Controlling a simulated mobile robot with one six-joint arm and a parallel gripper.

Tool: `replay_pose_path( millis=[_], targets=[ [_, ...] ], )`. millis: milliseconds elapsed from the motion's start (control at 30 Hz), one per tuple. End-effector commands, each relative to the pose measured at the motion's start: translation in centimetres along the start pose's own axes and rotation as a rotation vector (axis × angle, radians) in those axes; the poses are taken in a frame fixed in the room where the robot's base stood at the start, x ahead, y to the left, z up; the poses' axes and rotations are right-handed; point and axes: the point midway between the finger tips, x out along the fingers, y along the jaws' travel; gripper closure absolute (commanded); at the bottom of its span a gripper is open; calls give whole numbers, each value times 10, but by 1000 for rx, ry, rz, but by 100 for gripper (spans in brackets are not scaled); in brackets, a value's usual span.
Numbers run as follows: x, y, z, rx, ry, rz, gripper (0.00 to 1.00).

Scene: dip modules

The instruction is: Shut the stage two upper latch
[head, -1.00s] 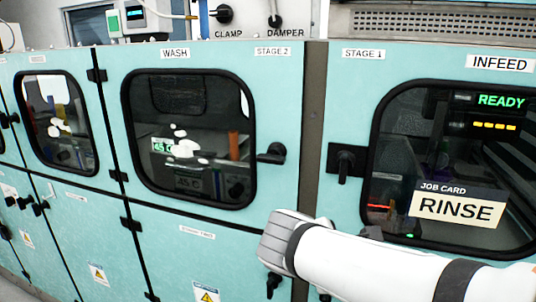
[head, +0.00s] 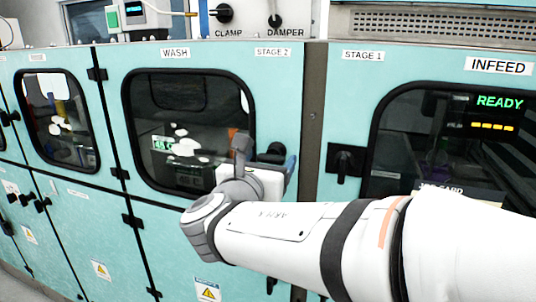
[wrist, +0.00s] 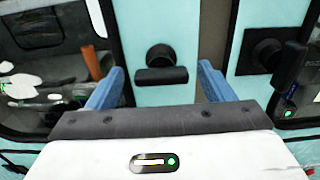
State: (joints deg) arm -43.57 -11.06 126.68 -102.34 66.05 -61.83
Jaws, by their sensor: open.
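The stage two upper latch (head: 276,150) is a black knob with a lever on the teal panel right of the WASH window. In the wrist view the latch (wrist: 160,76) shows its lever lying level. My gripper (wrist: 161,70) is open and empty, with one blue finger on each side of the latch in that view; contact cannot be told. In the head view my gripper (head: 270,170) partly covers the latch. The stage two door (head: 200,62) looks flush with its frame; its lower right part is hidden by my arm.
The stage one latch (head: 345,161) hangs with its lever down, and it also shows at right in the wrist view (wrist: 265,55). A grey post (head: 313,120) separates the two doors. CLAMP (head: 225,14) and DAMPER (head: 274,20) knobs sit above.

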Motion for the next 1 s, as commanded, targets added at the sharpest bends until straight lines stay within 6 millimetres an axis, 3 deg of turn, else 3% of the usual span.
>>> replay_pose_path(
  millis=[200, 500, 1000],
  targets=[
    [19, -1, 0, 1, 0, -3, 25],
    [22, -1, 0, 1, 0, -1, 25],
    [22, -1, 0, 2, 0, -2, 66]
  ],
)
